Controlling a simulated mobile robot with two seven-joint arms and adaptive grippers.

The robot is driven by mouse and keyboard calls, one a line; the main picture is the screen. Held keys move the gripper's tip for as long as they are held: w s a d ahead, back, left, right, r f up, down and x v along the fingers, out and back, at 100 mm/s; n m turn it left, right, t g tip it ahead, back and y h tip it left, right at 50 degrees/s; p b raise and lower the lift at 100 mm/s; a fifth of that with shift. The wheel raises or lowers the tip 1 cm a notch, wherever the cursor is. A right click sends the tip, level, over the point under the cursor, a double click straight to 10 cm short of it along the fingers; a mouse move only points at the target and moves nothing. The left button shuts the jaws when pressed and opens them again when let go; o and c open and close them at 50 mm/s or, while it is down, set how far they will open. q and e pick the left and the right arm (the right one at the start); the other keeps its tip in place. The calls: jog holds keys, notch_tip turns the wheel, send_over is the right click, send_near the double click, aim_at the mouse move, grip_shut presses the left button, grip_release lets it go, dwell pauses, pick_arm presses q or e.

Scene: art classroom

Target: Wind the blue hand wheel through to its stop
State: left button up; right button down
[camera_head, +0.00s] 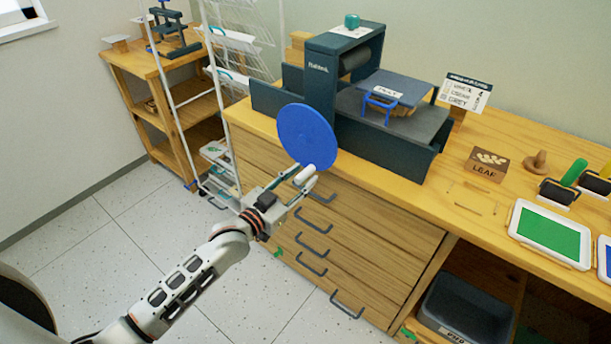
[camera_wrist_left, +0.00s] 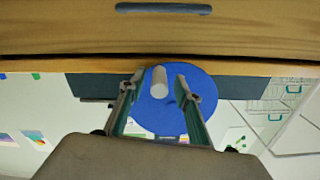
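The blue hand wheel (camera_head: 306,132) is a flat disc on the near left side of the dark press (camera_head: 321,75). Its pale handle (camera_head: 305,174) sticks out low on the disc toward me. My left gripper (camera_head: 301,180) is at this handle, its fingers on either side of it. In the left wrist view the blue wheel (camera_wrist_left: 172,117) fills the middle, and the handle (camera_wrist_left: 159,82) lies between the open fingers (camera_wrist_left: 160,78), closer to the left finger with a gap on the right. My right gripper is in neither view.
The press stands on a wooden cabinet (camera_head: 335,226) with dark drawer handles below the wheel. A white wire rack (camera_head: 190,110) stands left. A green ink tray (camera_head: 549,234), rollers and a leaf block (camera_head: 486,164) lie on the right of the top.

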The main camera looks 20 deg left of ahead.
pick_arm(q)
jog(key=shift+x, duration=0.8)
jog(key=shift+d, duration=0.1)
grip_shut()
